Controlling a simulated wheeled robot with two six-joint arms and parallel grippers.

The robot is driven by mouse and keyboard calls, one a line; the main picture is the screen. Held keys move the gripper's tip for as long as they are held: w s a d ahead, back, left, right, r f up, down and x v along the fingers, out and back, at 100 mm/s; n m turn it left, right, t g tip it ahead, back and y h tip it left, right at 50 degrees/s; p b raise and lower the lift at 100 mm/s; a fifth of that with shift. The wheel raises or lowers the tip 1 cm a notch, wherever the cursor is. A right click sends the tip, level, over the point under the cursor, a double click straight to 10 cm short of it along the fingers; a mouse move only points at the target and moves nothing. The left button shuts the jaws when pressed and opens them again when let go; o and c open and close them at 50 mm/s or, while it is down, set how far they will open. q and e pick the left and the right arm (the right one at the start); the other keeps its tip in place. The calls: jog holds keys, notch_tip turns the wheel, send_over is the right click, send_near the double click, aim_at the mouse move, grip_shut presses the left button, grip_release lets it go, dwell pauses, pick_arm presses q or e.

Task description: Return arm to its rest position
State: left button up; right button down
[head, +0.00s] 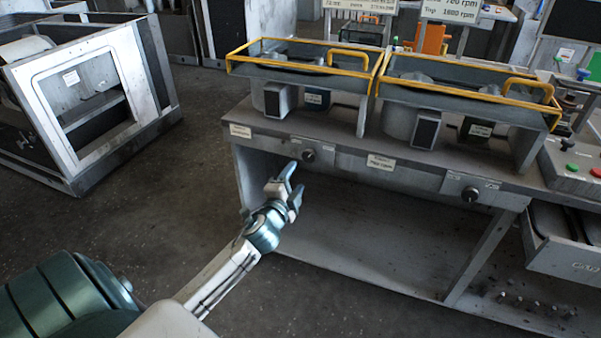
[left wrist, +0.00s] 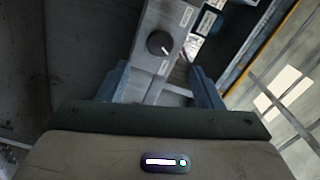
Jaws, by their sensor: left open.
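My left arm comes in from the lower left of the head view. Its gripper (head: 286,187) is open and empty, in front of the left part of the workbench (head: 350,160). A dark round knob (head: 308,155) on the bench's front panel is just beyond and to the right of the fingertips. In the left wrist view the two blue fingers (left wrist: 158,85) are spread apart. The knob (left wrist: 159,43) shows beyond them, between their lines, with a visible gap. My right gripper is in neither view.
Two yellow-framed blower housings (head: 305,58) (head: 470,88) stand on the bench. A second knob (head: 470,193) is on the panel's right. An open drawer (head: 570,250) juts out at right. A grey cabinet (head: 90,95) stands at left. The floor (head: 195,185) between is clear.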

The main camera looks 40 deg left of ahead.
pick_arm(q)
jog(key=shift+v, duration=0.95)
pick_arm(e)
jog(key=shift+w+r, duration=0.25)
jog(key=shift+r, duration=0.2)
